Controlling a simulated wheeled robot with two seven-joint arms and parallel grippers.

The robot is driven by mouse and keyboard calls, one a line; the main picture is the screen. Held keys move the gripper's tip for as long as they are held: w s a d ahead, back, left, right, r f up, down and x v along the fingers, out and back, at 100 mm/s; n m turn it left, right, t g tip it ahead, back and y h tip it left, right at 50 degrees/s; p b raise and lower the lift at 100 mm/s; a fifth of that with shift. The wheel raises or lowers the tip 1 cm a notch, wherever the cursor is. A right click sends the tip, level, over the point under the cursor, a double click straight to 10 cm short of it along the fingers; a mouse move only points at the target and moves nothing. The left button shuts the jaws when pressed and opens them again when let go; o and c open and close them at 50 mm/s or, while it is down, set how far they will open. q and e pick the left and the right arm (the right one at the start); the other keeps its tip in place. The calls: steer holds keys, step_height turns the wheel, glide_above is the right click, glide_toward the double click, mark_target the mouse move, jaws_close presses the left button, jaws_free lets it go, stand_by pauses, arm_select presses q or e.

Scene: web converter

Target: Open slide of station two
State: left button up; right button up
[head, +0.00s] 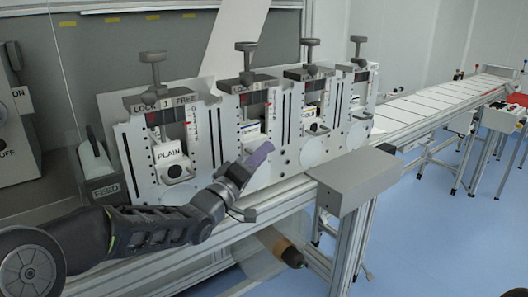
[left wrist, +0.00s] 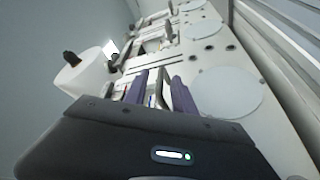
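Station two (head: 247,85) is the second white plate unit from the left in the head view, with a dark knob on top and a lock bar. Its slide block (head: 250,128) is white with a small label; its lower part is hidden by my gripper. My left gripper (head: 259,154) has purple fingers and is in front of the lower part of station two, pointing up and right. In the left wrist view my left gripper (left wrist: 162,88) has its two fingers apart, with a narrow grey part showing between them. I cannot tell whether they touch it. My right gripper is not in view.
Station one (head: 160,100), with a PLAIN block (head: 172,156), stands left of station two. More stations stand to its right. A grey box (head: 354,180) sits on the front rail. A conveyor (head: 440,100) runs off to the right. White discs (left wrist: 228,92) lie along the plates.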

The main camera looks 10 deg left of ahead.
arm_select(q)
steer(key=shift+w+d+r, duration=0.15)
steer(key=shift+w+d, duration=0.1)
steer(key=shift+w, duration=0.35)
jaws_close()
stand_by(1.1)
